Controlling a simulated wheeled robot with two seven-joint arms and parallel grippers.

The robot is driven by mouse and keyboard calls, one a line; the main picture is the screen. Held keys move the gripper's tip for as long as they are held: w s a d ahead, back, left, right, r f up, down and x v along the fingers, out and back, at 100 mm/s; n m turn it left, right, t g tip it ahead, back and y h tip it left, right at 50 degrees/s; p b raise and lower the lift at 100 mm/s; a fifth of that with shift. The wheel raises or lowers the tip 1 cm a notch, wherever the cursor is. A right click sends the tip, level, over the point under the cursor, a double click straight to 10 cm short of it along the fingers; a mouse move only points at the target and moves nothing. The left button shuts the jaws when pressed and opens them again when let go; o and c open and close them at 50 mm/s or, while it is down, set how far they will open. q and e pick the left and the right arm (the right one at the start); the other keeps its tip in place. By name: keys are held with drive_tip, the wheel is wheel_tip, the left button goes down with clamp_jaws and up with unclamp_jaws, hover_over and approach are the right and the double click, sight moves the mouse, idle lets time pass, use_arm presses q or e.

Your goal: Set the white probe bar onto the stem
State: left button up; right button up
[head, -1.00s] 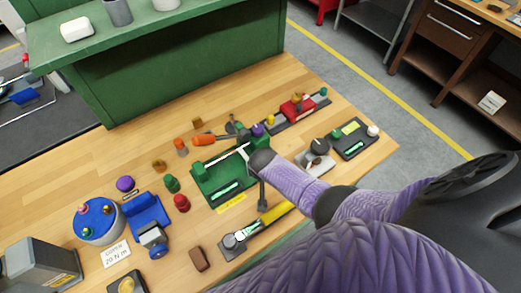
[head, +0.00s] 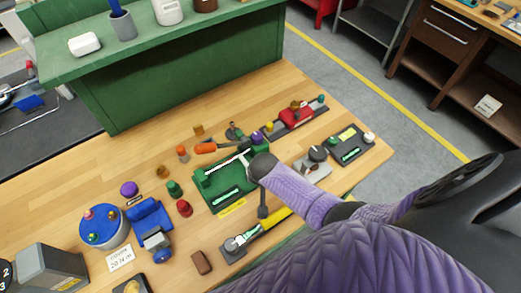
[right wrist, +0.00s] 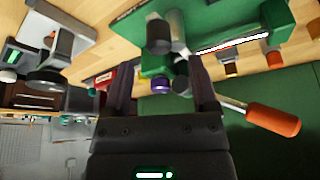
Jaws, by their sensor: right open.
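The white probe bar (head: 226,164) lies across the top of the green fixture (head: 214,204) on the bench. In the right wrist view the bar (right wrist: 232,42) shows as a white strip with red marks, to the right of the fingers. My right gripper (head: 246,160) is over the right end of the fixture, near the bar's end. In the right wrist view its jaws (right wrist: 163,88) are apart, with a purple cap (right wrist: 161,84) and a green block seen between them. I cannot tell for certain which part is the stem. My left gripper is not in view.
An orange-handled screwdriver (head: 206,148) lies behind the fixture. Red, green and orange knobs stand left of it, by a blue vise (head: 151,219) and a blue round unit (head: 103,227). A red-carriage rail (head: 296,117) and dark tray (head: 348,147) are at right. The back left bench is clear.

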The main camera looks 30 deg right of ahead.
use_arm(q)
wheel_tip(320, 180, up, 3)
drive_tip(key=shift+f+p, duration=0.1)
drive_tip(key=shift+p, duration=0.75)
use_arm(e)
drive_tip(key=v, duration=0.5)
drive_tip(key=shift+r, duration=0.15)
drive_tip(key=shift+s+a, duration=0.1)
drive_tip(key=shift+s, duration=0.05)
